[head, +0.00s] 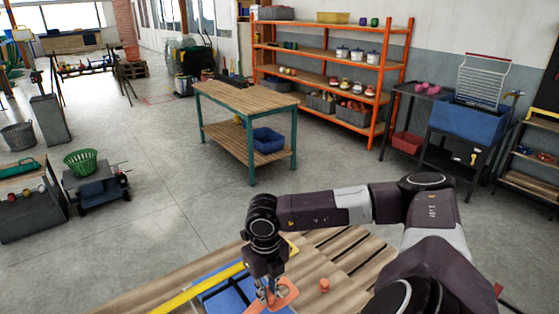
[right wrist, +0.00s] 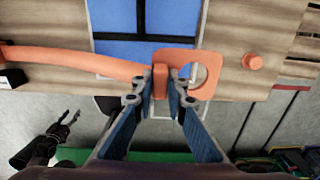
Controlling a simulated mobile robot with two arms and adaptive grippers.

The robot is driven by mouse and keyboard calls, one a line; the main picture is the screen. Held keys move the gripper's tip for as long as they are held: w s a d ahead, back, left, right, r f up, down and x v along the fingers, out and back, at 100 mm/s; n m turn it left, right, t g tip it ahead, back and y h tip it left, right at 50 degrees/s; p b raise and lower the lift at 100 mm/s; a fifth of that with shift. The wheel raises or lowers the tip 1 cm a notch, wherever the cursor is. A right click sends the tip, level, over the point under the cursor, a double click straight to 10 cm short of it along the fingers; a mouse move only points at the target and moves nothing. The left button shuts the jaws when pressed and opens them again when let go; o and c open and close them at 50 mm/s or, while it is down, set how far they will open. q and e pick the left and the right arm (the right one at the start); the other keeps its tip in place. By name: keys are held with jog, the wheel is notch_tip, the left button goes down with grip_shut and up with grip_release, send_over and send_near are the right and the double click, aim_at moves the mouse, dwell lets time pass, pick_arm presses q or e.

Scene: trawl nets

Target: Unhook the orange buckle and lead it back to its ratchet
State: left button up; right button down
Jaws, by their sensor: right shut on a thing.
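My right gripper (right wrist: 167,88) is shut on the orange buckle (right wrist: 206,66), a flat plate with a round hole. The buckle also shows in the head view (head: 287,294), under my right gripper (head: 268,292). An orange strap (right wrist: 85,61) runs left from the buckle to a black part (right wrist: 12,78) at the left edge; I cannot tell if this is the ratchet. A round orange peg (right wrist: 253,62) stands on the wood right of the buckle, apart from its hole; the head view shows it too (head: 324,285). My left gripper (right wrist: 67,122) is open and empty at lower left in the right wrist view.
A blue panel with dark bands (right wrist: 120,22) lies on the slatted wooden top (right wrist: 40,25).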

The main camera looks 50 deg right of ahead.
jog(key=w+a+p, duration=0.2)
jog(key=w+a, duration=0.2)
jog(key=a, duration=0.9)
jog(key=w+a+p, duration=0.2)
jog(key=w+a, duration=0.2)
jog(key=a, duration=0.9)
jog(key=f+b, duration=0.4)
jog(key=f, duration=0.2)
jog(key=f+b, duration=0.5)
jog(key=f, duration=0.1)
jog(key=shift+s+a+f, duration=0.15)
jog(key=shift+s+f, duration=0.05)
jog(key=shift+f, duration=0.1)
jog(key=c, duration=1.8)
grip_release()
jog(key=shift+c, duration=0.2)
jog(key=shift+r, duration=0.1)
notch_tip(320, 180, up, 12)
